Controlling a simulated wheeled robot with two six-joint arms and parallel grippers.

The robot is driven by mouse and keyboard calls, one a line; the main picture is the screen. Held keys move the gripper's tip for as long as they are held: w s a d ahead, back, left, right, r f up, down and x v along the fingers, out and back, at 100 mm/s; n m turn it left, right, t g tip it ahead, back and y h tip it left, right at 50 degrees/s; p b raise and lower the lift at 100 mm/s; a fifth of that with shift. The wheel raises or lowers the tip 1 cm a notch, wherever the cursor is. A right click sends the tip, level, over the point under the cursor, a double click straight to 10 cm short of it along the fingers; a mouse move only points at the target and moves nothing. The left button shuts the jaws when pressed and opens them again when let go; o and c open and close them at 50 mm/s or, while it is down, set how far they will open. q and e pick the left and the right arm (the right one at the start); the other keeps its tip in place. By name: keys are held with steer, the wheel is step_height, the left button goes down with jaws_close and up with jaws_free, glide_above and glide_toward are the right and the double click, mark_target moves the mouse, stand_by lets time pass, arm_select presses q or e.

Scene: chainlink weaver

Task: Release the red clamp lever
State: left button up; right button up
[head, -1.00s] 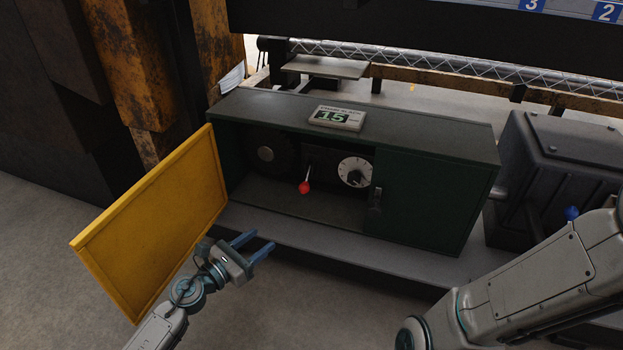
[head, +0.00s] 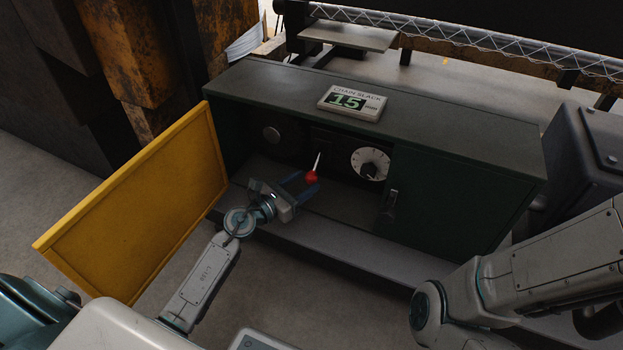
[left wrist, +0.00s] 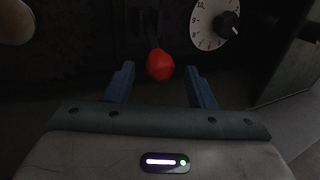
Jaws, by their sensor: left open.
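The red clamp lever (head: 311,177) has a red ball knob on a thin pale rod, inside the open dark green cabinet (head: 470,200). In the head view the rod rises from the knob and tilts slightly right. My left gripper (head: 301,187) is open, with its blue fingers at the knob. In the left wrist view the knob (left wrist: 160,65) sits between and just beyond the fingertips of my left gripper (left wrist: 160,78); contact cannot be told. My right arm shows at the right of the head view, but its gripper is not visible.
The yellow door (head: 140,205) stands open left of the cabinet. A white numbered dial (head: 370,163) is right of the lever; it also shows in the left wrist view (left wrist: 205,30). A chain slack display (head: 352,102) reading 15 sits on top. A grey housing (head: 590,150) is at right.

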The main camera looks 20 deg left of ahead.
mark_target(311, 178)
arm_select(q)
steer(key=shift+b+x, duration=0.3)
steer(key=shift+x, duration=1.4)
